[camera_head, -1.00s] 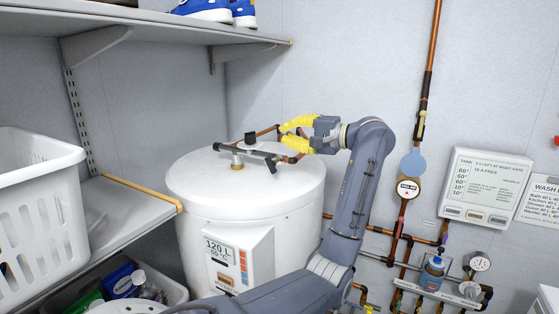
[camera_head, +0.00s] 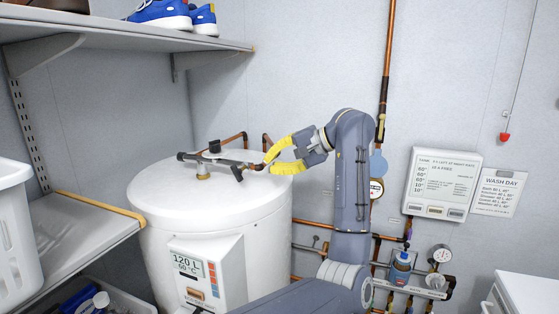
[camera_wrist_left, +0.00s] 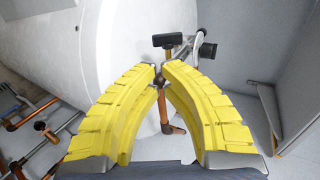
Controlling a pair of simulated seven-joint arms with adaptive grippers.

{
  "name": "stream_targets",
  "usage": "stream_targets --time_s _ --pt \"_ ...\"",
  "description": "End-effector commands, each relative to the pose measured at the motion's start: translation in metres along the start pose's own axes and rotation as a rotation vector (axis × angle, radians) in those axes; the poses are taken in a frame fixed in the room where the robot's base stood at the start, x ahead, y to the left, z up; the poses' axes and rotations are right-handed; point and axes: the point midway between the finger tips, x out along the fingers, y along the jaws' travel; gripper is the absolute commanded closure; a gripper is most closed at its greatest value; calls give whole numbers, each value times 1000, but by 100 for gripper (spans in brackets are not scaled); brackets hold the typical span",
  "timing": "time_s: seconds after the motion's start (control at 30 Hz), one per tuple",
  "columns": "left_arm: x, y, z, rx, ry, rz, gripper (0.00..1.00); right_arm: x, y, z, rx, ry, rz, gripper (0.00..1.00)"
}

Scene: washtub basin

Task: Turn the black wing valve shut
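A small black wing-like handle (camera_head: 215,147) stands on the dark pipe fitting (camera_head: 230,163) on top of the white tank (camera_head: 150,195). It also shows as a black crosspiece (camera_wrist_left: 167,40) beyond the fingertips in the left wrist view. My left gripper (camera_head: 269,164) has yellow fingers pointing left, to the right of the handle and near the pipe's right end. The fingers (camera_wrist_left: 160,69) are partly apart with a narrow gap; the pipework shows through and beyond it. I see nothing held. Whether a finger touches the pipe is unclear. My right gripper is out of view.
Copper pipes (camera_head: 240,137) run behind the tank top. A shelf with blue shoes (camera_head: 165,12) is above left, and a lower shelf (camera_head: 85,225) stands beside the tank. Wall pipes and a gauge (camera_head: 440,254) are on the right.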

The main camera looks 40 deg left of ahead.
Motion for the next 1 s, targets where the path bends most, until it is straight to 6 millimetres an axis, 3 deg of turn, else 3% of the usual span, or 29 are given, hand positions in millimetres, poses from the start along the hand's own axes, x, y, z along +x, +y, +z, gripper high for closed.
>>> stream_targets --time_s 0.2,0.5,1.0 --pt "41 0 0 0 -2 -1 100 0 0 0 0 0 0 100" --pt "79 0 0 0 0 -1 100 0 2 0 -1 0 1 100" --pt "94 0 0 0 2 0 100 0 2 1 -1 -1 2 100"
